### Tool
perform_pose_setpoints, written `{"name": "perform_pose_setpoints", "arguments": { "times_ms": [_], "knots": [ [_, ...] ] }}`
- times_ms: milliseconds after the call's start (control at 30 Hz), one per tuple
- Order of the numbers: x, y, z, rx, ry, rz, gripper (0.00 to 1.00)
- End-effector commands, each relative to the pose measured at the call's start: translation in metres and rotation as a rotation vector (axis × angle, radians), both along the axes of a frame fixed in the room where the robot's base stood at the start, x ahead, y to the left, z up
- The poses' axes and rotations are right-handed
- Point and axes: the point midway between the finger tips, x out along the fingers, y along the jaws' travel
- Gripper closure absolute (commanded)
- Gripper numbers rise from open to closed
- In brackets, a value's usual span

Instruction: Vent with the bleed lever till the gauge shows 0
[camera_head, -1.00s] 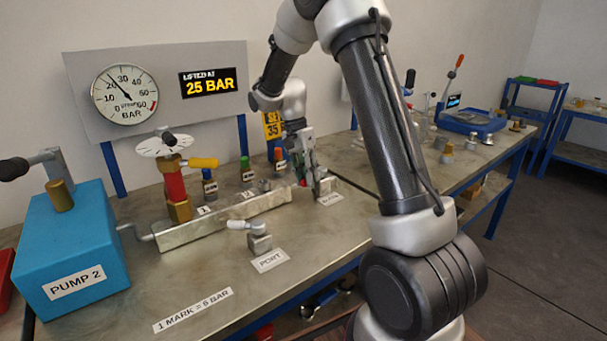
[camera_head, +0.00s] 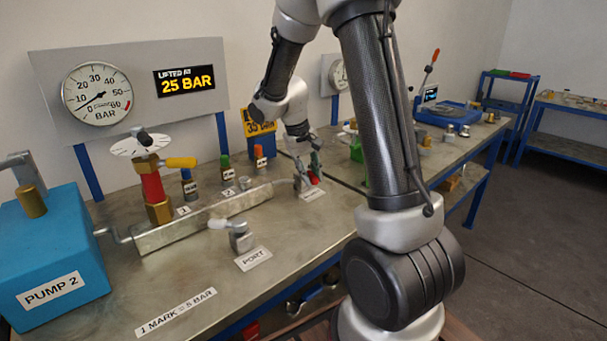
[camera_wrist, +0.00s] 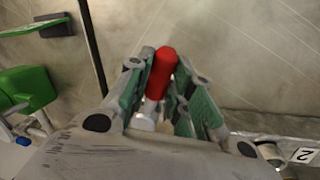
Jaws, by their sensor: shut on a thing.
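The bleed lever has a red grip (camera_wrist: 163,68) and a pale stem, and it sits between my fingers in the wrist view. My gripper (camera_wrist: 160,88) is shut on it. In the head view my gripper (camera_head: 309,168) is at the right end of the metal manifold (camera_head: 205,217), just behind a small label (camera_head: 313,194) too small to read; the lever is mostly hidden there. The round gauge (camera_head: 97,94) on the grey panel has its needle pointing low left, at or close to 0. The display (camera_head: 188,81) beside it reads "LIFTED AT 25 BAR".
The blue PUMP 2 box (camera_head: 55,250) stands at left. A valve with a white dial (camera_head: 141,145) and red body rises from the manifold. The bench front is mostly clear.

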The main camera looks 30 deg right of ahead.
Motion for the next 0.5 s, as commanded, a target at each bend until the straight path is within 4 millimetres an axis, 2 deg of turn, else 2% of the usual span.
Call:
{"name": "perform_pose_setpoints", "arguments": {
  "times_ms": [200,500],
  "knots": [
    [-0.001,-0.013,0.001,0.000,-0.004,0.165,1.00],
    [0.000,-0.023,0.001,-0.001,-0.003,0.310,1.00]
  ]
}}
